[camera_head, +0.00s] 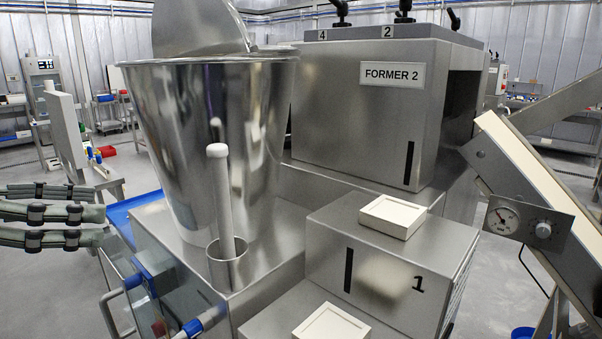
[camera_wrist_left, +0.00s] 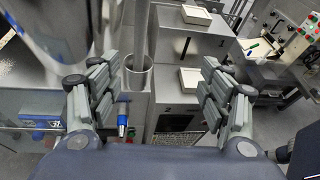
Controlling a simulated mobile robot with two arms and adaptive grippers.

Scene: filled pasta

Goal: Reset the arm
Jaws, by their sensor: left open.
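My left gripper (camera_head: 96,214) is at the left edge of the head view, left of the steel machine. It is apart from everything there and holds nothing. In the left wrist view its two grey fingers are spread wide, with an empty gap (camera_wrist_left: 160,90) between them. My right gripper shows in neither view.
A steel hopper (camera_head: 185,150) stands on the machine. A white-topped rod (camera_head: 222,190) stands in a steel cup (camera_head: 228,268) before it. Two pale square trays (camera_head: 392,216) (camera_head: 331,325) lie on the steps. A sloped frame (camera_head: 530,165) stands at right.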

